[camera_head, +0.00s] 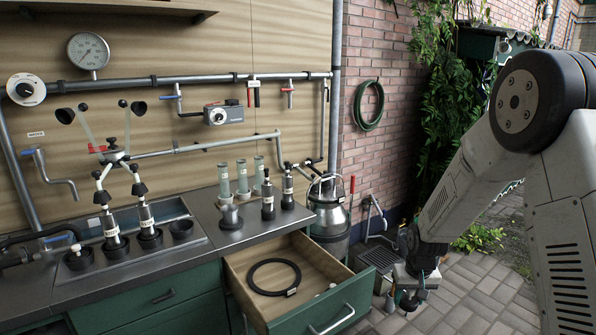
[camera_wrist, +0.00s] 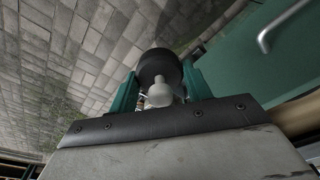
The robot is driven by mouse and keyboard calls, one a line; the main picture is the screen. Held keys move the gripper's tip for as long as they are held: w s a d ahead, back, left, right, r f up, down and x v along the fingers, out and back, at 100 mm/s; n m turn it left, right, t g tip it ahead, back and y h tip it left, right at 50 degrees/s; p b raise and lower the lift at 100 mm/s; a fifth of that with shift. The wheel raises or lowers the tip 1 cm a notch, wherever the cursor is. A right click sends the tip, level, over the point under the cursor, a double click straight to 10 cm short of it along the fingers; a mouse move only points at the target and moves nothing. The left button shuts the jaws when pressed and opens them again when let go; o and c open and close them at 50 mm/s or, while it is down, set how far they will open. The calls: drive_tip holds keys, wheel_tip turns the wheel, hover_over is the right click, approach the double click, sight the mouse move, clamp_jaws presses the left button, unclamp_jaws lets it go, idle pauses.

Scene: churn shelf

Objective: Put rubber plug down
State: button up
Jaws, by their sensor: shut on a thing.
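The rubber plug (camera_wrist: 160,66) is a black round piece with a pale rounded knob (camera_wrist: 160,95) on the near side, in the wrist view. My gripper (camera_wrist: 159,80) is shut on it, with a teal finger on either side. In the head view my gripper (camera_head: 413,288) hangs low over the paving, right of the open drawer, and a dark shape at its lower end (camera_head: 408,301) looks like the plug. It seems clear of the ground and of the cabinet.
The open drawer (camera_head: 333,312) holds a black ring (camera_head: 274,277) and a small pale item. The steel counter (camera_head: 222,241) carries several bottles and tubes. A metal milk can (camera_head: 328,208) stands behind the drawer. A dark grate (camera_head: 379,257) is near the wall. Paving lies open at right.

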drive_tip(key=shift+n, duration=0.4)
drive_tip(key=s+a+f, duration=0.1)
drive_tip(key=a, duration=0.1)
drive_tip(key=s+a+f, duration=0.1)
drive_tip(key=a, duration=0.1)
drive_tip(key=shift+s+f, duration=0.15)
drive_tip(key=shift+s, duration=0.25)
drive_tip(key=shift+a, duration=0.15)
